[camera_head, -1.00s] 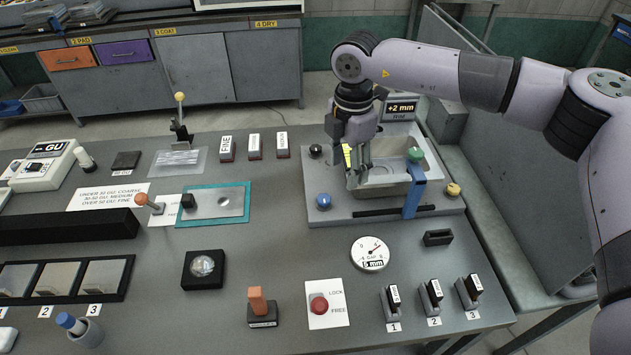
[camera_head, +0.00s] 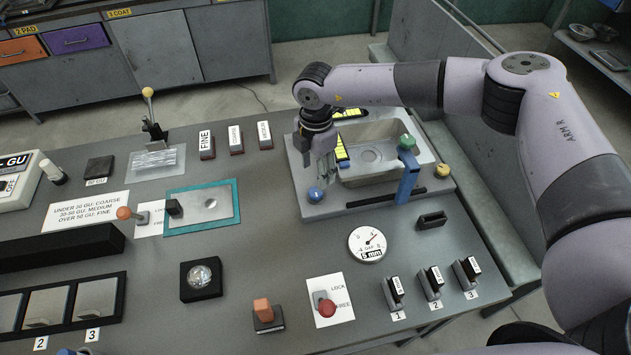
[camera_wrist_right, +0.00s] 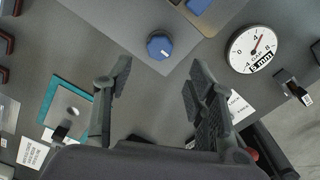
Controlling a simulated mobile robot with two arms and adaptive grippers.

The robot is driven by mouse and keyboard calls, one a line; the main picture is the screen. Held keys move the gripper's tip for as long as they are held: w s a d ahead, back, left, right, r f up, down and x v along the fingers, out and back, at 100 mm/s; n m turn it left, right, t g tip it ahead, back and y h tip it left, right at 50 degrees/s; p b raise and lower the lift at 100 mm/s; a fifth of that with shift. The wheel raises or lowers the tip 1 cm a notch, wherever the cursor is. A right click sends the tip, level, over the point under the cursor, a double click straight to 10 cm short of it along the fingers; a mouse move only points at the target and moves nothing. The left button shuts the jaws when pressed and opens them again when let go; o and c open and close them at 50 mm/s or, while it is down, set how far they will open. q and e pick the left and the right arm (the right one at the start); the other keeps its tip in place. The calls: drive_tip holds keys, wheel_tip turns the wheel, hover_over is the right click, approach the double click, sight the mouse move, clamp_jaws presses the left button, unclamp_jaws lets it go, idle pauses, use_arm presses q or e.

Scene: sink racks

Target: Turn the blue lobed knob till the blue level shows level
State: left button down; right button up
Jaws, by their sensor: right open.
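The blue lobed knob (camera_head: 315,194) stands on the front left corner of the grey sink plate (camera_head: 345,205). It also shows in the right wrist view (camera_wrist_right: 159,46), top centre. My right gripper (camera_head: 324,168) is open and empty, just behind and above the knob in the head view. In the wrist view its two fingers (camera_wrist_right: 159,78) are spread apart, and the knob lies beyond the tips, not between them. My left gripper is out of view.
A blue clamp (camera_head: 407,176) with a green knob (camera_head: 407,142) crosses the sink's front rim. A yellow knob (camera_head: 442,171) sits at right. A gap dial (camera_head: 367,243) lies in front. The bench between the knob and dial is clear.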

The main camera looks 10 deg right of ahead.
sight(316, 191)
wheel_tip(316, 191, down, 6)
drive_tip(key=shift+f+p, duration=0.1)
drive_tip(key=shift+p, duration=0.65)
drive_tip(key=shift+f, duration=0.75)
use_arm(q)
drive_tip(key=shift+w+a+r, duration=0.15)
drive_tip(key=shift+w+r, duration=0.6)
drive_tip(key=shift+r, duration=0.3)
use_arm(e)
drive_tip(key=c, duration=1.1)
